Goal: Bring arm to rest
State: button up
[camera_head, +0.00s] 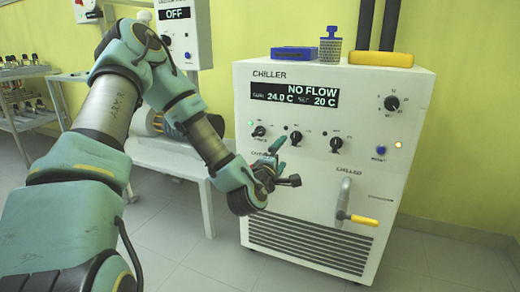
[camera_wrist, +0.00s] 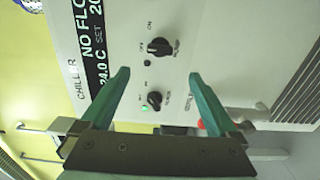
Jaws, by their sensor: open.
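My arm reaches from the left toward the front of a white chiller (camera_head: 310,200). My gripper (camera_head: 285,160) is in front of the chiller's left side, just below the row of knobs. In the wrist view my gripper (camera_wrist: 158,78) has its two green fingers spread apart with nothing between them. A black knob (camera_wrist: 154,100) with a lit green light shows between the fingers, and another black knob (camera_wrist: 160,47) lies beyond them. I cannot tell how far the fingertips are from the panel. The chiller display (camera_head: 294,94) reads NO FLOW, 24.0 C and set 20 C.
A yellow-handled valve (camera_head: 358,218) sticks out of the chiller's lower front. A blue box (camera_head: 308,53), a blue-topped container (camera_head: 330,50) and a yellow object (camera_head: 380,58) are on its top. A wall box (camera_head: 182,35) reads OFF. A shelf with bottles (camera_head: 22,95) stands at left. Floor at right is clear.

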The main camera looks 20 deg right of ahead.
jog(key=w+a+f+m+g+y, duration=0.1)
jog(key=a+f+m+g+y, duration=0.2)
jog(key=a+m, duration=0.35)
jog(key=a+f+m+g+y, duration=0.3)
jog(key=a+y, duration=0.1)
jog(key=a, duration=0.5)
jog(key=s+a+r+g+y, duration=0.2)
jog(key=s+a, duration=0.2)
jog(key=a, duration=0.3)
jog(key=s+a+r+m+g+y, duration=0.1)
jog(key=s+a+r+g, duration=0.1)
jog(key=s+a, duration=0.35)
jog(key=s+a+r+g+y, duration=0.2)
jog(key=s+a, duration=0.1)
jog(key=a, duration=0.6)
notch_tip(320, 180, up, 26)
jog(key=p, duration=2.6)
jog(key=shift+d+p, duration=0.15)
jog(key=shift+p, duration=0.2)
jog(key=shift+w+f, duration=0.1)
jog(key=shift+c, duration=0.2)
